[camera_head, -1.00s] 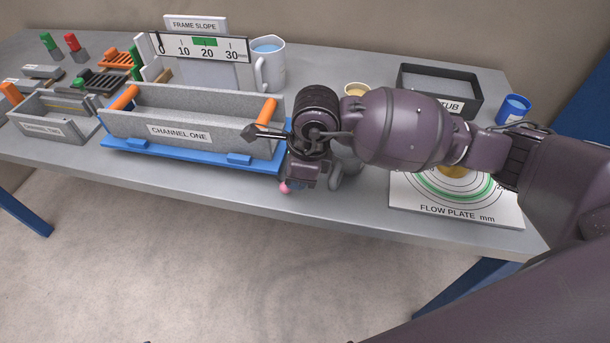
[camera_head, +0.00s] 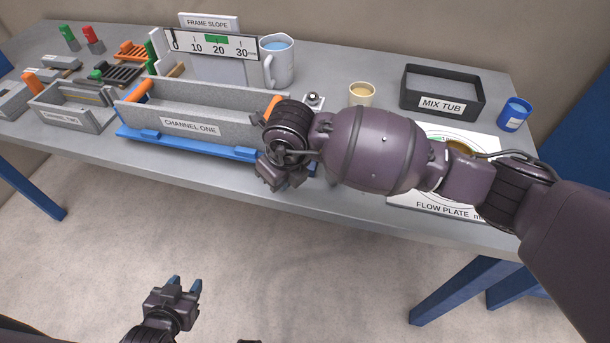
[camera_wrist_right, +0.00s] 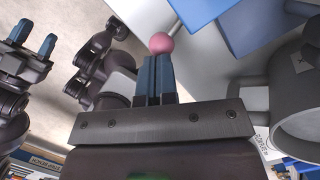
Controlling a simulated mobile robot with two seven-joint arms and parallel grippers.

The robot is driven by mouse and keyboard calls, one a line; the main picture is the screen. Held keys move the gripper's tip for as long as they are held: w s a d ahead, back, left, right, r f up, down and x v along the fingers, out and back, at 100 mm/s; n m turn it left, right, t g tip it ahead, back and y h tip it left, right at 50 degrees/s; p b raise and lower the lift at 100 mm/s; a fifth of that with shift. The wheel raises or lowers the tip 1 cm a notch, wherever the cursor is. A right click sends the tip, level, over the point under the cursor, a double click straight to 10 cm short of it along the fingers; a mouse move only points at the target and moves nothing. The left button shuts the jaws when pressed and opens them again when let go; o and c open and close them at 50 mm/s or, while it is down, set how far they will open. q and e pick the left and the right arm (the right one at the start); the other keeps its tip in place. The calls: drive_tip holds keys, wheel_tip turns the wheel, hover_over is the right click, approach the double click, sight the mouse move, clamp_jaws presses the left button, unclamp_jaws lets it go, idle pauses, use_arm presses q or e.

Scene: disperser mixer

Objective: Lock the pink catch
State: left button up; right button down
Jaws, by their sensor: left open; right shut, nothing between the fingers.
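The pink catch shows in the right wrist view as a round pink knob (camera_wrist_right: 160,43) on a thin pale rod beside a blue part (camera_wrist_right: 207,10). My right gripper (camera_wrist_right: 157,62) is shut and empty, with its blue fingertips right at the knob; I cannot tell whether they touch. In the head view the knob is hidden behind my right gripper and wrist, which are at the right end of the blue base (camera_head: 190,146) under CHANNEL ONE (camera_head: 190,125). My left gripper (camera_head: 184,284) is open and empty, low in front of the table. It also shows in the right wrist view (camera_wrist_right: 33,38).
FRAME SLOPE (camera_head: 208,22) and a jug (camera_head: 278,62) stand behind the channel. A small beige cup (camera_head: 362,93), the MIX TUB (camera_head: 441,104), a blue pot (camera_head: 514,114) and the FLOW PLATE (camera_head: 440,203) are to the right. Free room lies along the table's front edge.

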use_arm(q)
drive_tip(key=shift+s, duration=0.15)
use_arm(e)
drive_tip(key=shift+s+a, duration=0.1)
drive_tip(key=shift+a, duration=0.15)
use_arm(q)
drive_tip(key=shift+s+a+f, duration=0.1)
drive_tip(key=shift+s+f, duration=0.05)
drive_tip(key=shift+s, duration=0.15)
use_arm(e)
drive_tip(key=shift+w+d, duration=0.25)
drive_tip(key=shift+w, duration=0.15)
drive_tip(key=shift+w+d, duration=0.2)
drive_tip(key=shift+w, duration=0.15)
use_arm(q)
drive_tip(key=shift+w+r, duration=0.2)
drive_tip(key=shift+w, duration=0.3)
drive_tip(key=shift+s, duration=0.1)
